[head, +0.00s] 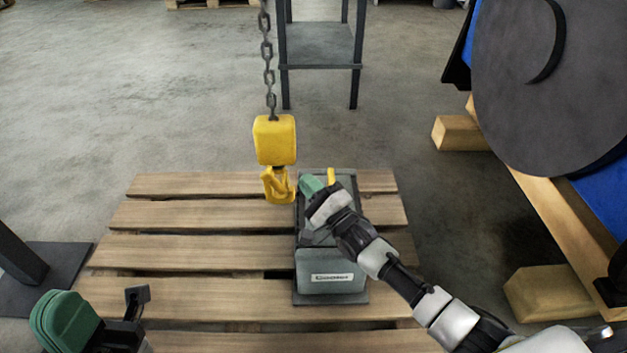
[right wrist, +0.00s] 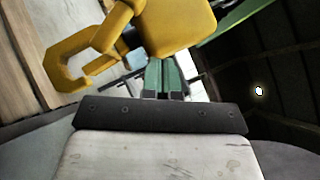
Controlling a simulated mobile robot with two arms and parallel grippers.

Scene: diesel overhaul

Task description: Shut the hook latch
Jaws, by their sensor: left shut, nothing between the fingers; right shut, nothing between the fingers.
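A yellow hook block (head: 275,140) hangs on a chain above the pallet. Its yellow hook (head: 278,186) hangs below it. In the right wrist view the hook (right wrist: 62,66) curves at the upper left, and the block (right wrist: 180,25) fills the top. I cannot clearly tell the latch from the hook or whether it closes the mouth. My right gripper (head: 308,186) is shut and empty, close to the right of the hook; its green fingers (right wrist: 163,78) point towards it. Contact cannot be told. My left gripper (head: 137,296) is shut and empty at the lower left, well away from the hook.
A grey box (head: 331,270) with a label and a yellow part on top stands on the slatted wooden pallet (head: 180,250), under my right arm. A dark stand (head: 320,45) is behind. A large grey disc (head: 555,90) on timber blocks stands right.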

